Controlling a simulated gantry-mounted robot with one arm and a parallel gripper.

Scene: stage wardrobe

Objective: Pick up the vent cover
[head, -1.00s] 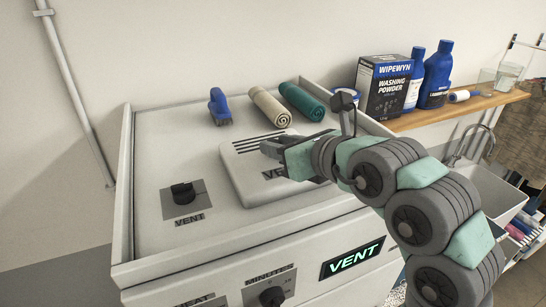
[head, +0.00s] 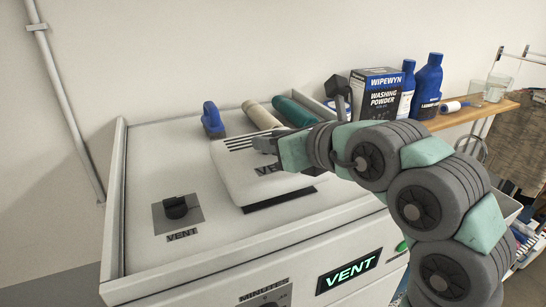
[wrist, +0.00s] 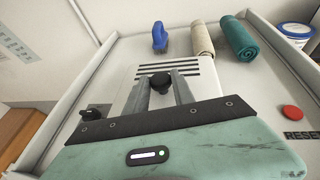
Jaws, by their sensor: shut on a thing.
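The vent cover (head: 238,182) is a pale square plate with dark slots and lettering on its top. In the head view it is raised above the machine top, and a dark opening (head: 280,199) shows below its front edge. My gripper (head: 262,145) is at the cover's top from the right. In the wrist view my gripper (wrist: 160,84) is shut on a dark knob (wrist: 160,80) on the cover (wrist: 185,70). My gripper hides part of the cover's lettering in the head view.
A blue brush (head: 212,120), a cream roll (head: 262,115) and a teal roll (head: 294,111) lie behind the cover. A VENT knob (head: 176,207) is at left. A raised rim (head: 122,180) edges the machine top. A red RESET button (wrist: 292,112) is at right.

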